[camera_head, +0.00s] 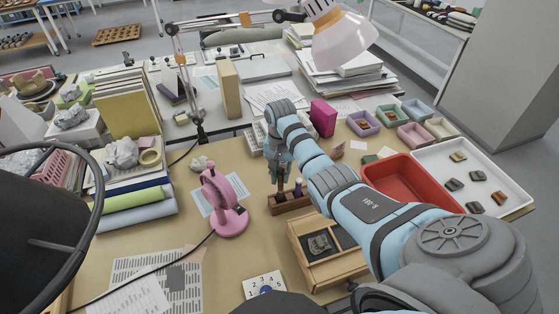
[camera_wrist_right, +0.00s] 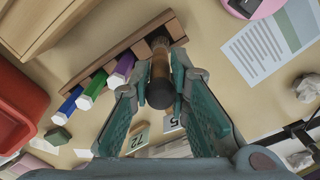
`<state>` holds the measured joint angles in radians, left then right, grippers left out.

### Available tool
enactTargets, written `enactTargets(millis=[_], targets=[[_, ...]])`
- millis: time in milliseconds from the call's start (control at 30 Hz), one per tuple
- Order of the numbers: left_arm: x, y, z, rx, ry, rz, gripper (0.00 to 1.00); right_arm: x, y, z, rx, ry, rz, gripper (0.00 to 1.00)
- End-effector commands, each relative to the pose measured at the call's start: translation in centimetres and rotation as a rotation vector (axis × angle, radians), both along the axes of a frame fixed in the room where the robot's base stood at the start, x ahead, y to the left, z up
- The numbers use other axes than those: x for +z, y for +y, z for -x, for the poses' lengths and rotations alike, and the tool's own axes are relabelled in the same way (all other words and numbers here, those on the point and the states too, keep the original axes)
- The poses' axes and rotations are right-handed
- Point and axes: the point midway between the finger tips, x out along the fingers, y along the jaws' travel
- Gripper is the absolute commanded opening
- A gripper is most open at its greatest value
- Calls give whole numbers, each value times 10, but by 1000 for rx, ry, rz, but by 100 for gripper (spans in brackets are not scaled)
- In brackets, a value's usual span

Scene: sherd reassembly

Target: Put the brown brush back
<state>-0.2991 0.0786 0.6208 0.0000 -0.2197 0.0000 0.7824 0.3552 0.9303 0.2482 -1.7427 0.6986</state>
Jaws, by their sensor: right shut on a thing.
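My right gripper (camera_head: 280,180) points down over a small brown wooden rack (camera_head: 291,203) in the middle of the table. In the right wrist view its fingers (camera_wrist_right: 162,88) are shut on the brown brush (camera_wrist_right: 160,68), which has a brown shaft and a dark rounded end towards the camera. The brush's far end meets the end section of the rack (camera_wrist_right: 115,52); I cannot tell how deep it sits in its slot. My left gripper is not in view.
A pink fan (camera_head: 224,200) stands left of the rack. An open wooden box (camera_head: 325,272) with a grey piece is close in front. A red tray (camera_head: 403,183) and a white tray (camera_head: 432,157) with sherds lie to the right. A lamp (camera_head: 342,40) hangs behind.

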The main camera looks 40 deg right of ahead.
Motion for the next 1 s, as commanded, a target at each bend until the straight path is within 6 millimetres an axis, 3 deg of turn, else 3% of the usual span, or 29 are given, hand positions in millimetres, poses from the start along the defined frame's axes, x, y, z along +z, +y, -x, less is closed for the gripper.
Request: enactTargets(millis=[100,233,400,567,600,700,1000], targets=[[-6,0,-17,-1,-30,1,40,-23,1,1,1,2,-1,0],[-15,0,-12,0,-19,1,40,-45,1,0,3,0,0,0],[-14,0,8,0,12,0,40,-45,2,-1,5,-1,0,0],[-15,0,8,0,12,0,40,-47,2,-1,4,0,0,0],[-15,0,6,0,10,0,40,-47,2,-1,5,0,0,21],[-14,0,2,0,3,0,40,-47,2,-1,4,-1,1,37],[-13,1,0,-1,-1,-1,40,-45,2,-1,4,-1,0,37]])
